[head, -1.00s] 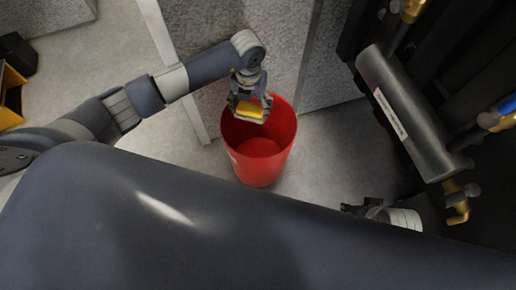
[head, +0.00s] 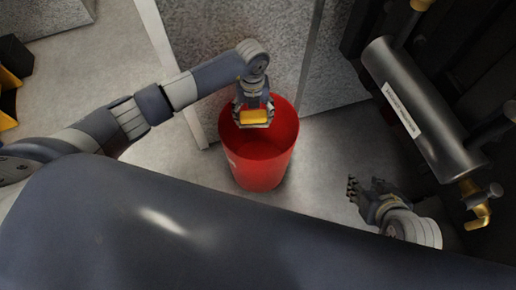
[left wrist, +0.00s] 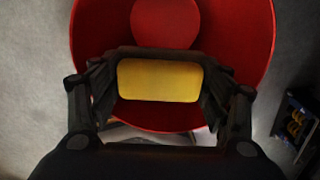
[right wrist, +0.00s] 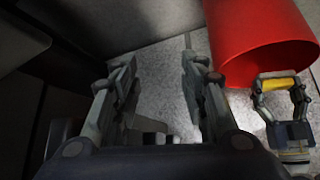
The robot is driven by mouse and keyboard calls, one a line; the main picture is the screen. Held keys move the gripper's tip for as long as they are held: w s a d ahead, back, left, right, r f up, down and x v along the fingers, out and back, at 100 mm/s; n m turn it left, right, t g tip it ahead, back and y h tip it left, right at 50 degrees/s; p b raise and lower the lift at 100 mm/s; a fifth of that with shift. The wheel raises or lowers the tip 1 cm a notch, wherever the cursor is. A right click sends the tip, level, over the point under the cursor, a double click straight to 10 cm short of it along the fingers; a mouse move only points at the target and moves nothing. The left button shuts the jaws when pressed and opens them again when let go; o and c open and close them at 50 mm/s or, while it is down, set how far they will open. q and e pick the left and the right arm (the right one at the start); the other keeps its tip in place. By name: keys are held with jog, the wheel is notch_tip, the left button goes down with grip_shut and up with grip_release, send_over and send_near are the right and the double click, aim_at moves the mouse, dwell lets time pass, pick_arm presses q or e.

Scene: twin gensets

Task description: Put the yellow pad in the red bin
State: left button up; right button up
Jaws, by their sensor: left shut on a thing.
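The yellow pad (head: 254,117) is held in my left gripper (head: 253,122), which is shut on it. It also shows in the left wrist view (left wrist: 159,80), between the two fingers, with the red bin (left wrist: 240,40) behind it. In the head view the pad appears over the far part of the mouth of the red bin (head: 262,172), which stands upright on the floor. My right gripper (head: 361,190) is to the right of the bin, low in the head view. In the right wrist view its fingers (right wrist: 160,85) are apart with nothing between them.
A grey speckled panel (head: 240,30) stands behind the bin. A dark metal cylinder (head: 420,110) with brass fittings is at the right. A yellow and black item (head: 8,95) is at the far left. Bare floor (head: 335,140) lies right of the bin.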

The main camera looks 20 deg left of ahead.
pick_arm(q)
notch_tip(320, 180, down, 3)
jog(key=shift+r+b, duration=0.15)
jog(key=shift+b, duration=1)
pick_arm(e)
jog(key=w+a+r+t+y, duration=0.2)
jog(key=w+a+r+t, duration=0.1)
jog(key=w+r+t, duration=0.4)
jog(key=shift+w+a+r, duration=0.4)
jog(key=shift+w+r, duration=0.65)
jog(key=shift+r, duration=0.4)
pick_arm(q)
jog(key=o, duration=1.1)
notch_tip(320, 180, up, 12)
jog(key=shift+f, duration=0.1)
